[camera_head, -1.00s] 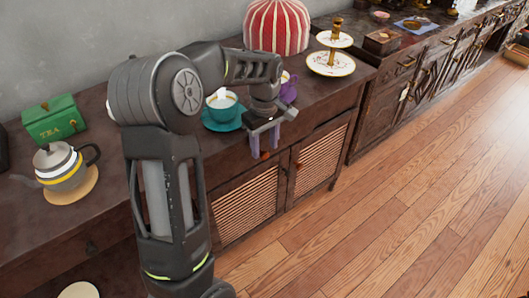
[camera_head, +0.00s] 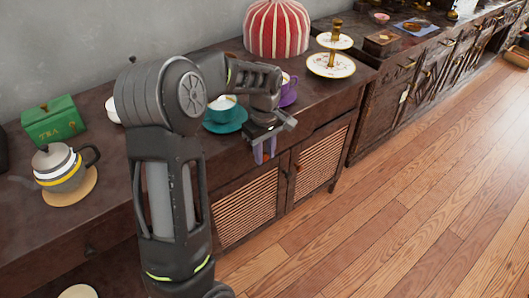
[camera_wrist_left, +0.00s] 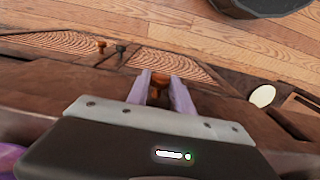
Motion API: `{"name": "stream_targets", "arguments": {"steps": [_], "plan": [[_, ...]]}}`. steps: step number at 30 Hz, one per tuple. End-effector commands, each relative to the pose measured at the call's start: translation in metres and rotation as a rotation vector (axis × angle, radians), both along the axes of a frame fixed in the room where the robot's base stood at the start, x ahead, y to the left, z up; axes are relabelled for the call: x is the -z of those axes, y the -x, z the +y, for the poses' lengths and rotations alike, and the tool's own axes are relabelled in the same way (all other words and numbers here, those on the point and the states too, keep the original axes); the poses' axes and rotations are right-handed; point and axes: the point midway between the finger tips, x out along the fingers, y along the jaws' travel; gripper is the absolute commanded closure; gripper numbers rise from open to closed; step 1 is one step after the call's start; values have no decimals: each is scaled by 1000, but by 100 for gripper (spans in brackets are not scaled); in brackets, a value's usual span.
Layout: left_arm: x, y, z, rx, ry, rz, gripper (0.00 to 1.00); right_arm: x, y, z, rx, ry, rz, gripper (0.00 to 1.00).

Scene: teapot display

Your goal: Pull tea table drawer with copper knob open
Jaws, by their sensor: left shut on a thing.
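The tea table (camera_head: 345,88) is dark wood, with two slatted doors below its drawer band. My left gripper (camera_head: 265,152) is at the front of the table, below the edge of its top, pointing down. In the left wrist view its two purple fingers (camera_wrist_left: 160,84) are shut on the copper knob (camera_wrist_left: 160,77), which shows as a small brown-orange piece between the tips. In the head view the fingers hide the knob. No clear gap shows at the drawer front, though the arm and gripper cover part of it. My right gripper is not in view.
A teal cup and saucer (camera_head: 222,122) stand close behind the gripper, with a purple cup (camera_head: 289,90) beside them. A teapot (camera_head: 62,167) and green tea box (camera_head: 53,121) stand left. A red striped dome (camera_head: 276,30) and tiered stand (camera_head: 331,65) stand back. The floor (camera_head: 420,180) in front is clear.

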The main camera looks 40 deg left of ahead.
Motion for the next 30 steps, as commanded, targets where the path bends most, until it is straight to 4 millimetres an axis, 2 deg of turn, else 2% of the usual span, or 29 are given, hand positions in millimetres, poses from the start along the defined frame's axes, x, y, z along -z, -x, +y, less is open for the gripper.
{"name": "stream_targets", "arguments": {"steps": [3, 30], "plan": [[0, 0, 0, 0, 0, 0, 100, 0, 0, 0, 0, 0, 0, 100], [0, 0, 0, 0, 0, -1, 100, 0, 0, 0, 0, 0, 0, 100]]}}
